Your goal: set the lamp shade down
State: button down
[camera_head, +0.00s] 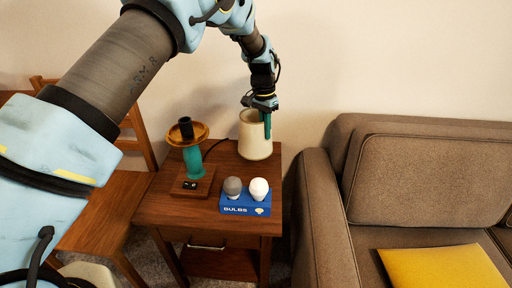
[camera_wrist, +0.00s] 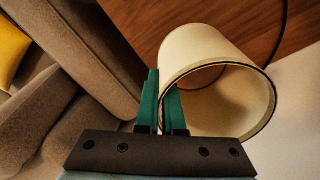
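The cream lamp shade (camera_head: 254,138) is upright at the back right of the small wooden table (camera_head: 152,208), its dark-edged open rim up. I cannot tell whether its base touches the tabletop. My gripper (camera_head: 267,124) reaches down from above at the shade's right rim. In the wrist view, the green fingers of my gripper (camera_wrist: 161,105) are close together across the wall of the shade (camera_wrist: 200,48), one outside and one inside. The lamp base (camera_head: 194,160), with a teal stem, wooden ring and black socket, stands on the left of the table without a shade.
A blue box marked BULBS (camera_head: 236,208) at the table's front holds a grey bulb (camera_head: 233,186) and a white bulb (camera_head: 259,188). A brown sofa (camera_head: 322,220) with a yellow cushion (camera_head: 443,270) stands right; a wooden chair (camera_head: 112,205) stands left. The wall is close behind.

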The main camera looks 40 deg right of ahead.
jog(key=shift+f, duration=2.35)
jog(key=shift+f, duration=0.1)
jog(key=c, duration=1)
grip_release()
jog(key=shift+c, duration=0.2)
notch_tip(320, 180, up, 12)
jog(key=w, duration=0.1)
jog(key=shift+b, duration=0.35)
jog(key=shift+a, duration=0.1)
